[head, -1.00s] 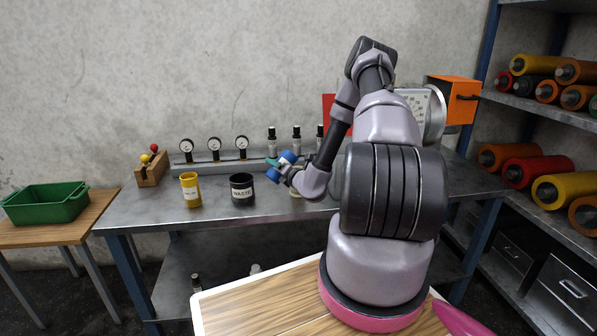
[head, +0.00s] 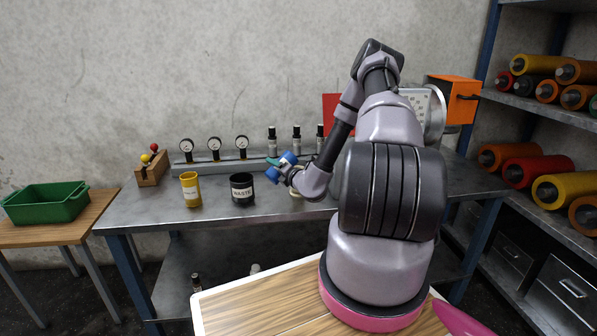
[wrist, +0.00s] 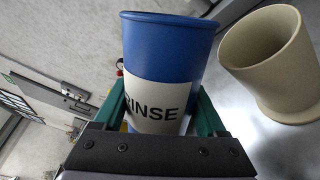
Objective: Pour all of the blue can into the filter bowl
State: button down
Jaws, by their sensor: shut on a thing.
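The blue can (head: 289,157) has a white label, reading RINSE in the wrist view (wrist: 160,50). My gripper (head: 277,167) is shut on it, with green fingers (wrist: 112,105) on both sides of the can. In the head view the can is held tilted above the bench, its upper end to the right. The beige filter bowl (wrist: 268,58) is beside the can and apart from it in the wrist view. In the head view a little of the bowl (head: 295,194) shows below my gripper. The can's contents are hidden.
A black WASTE container (head: 242,190) and a yellow can (head: 190,190) stand on the metal bench (head: 150,212), left of my gripper. Gauges (head: 214,147) and dark bottles (head: 297,140) line the back. A green crate (head: 45,203) sits on a side table. Bare bench lies in front.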

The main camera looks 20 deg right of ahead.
jog(key=shift+r+m, duration=0.3)
jog(key=shift+m, duration=0.1)
jog(key=shift+a+f+m, duration=0.1)
jog(key=shift+f+m, duration=0.1)
jog(key=shift+m, duration=0.6)
dwell(0.5)
jog(key=shift+w+d+r+m+y, duration=0.1)
jog(key=shift+d+r+m+y, duration=0.3)
jog(key=shift+r+m, duration=0.3)
dwell(0.5)
jog(key=shift+d+r+m+p, duration=0.2)
jog(key=shift+r+m+p, duration=0.25)
jog(key=shift+m, duration=0.45)
dwell(0.9)
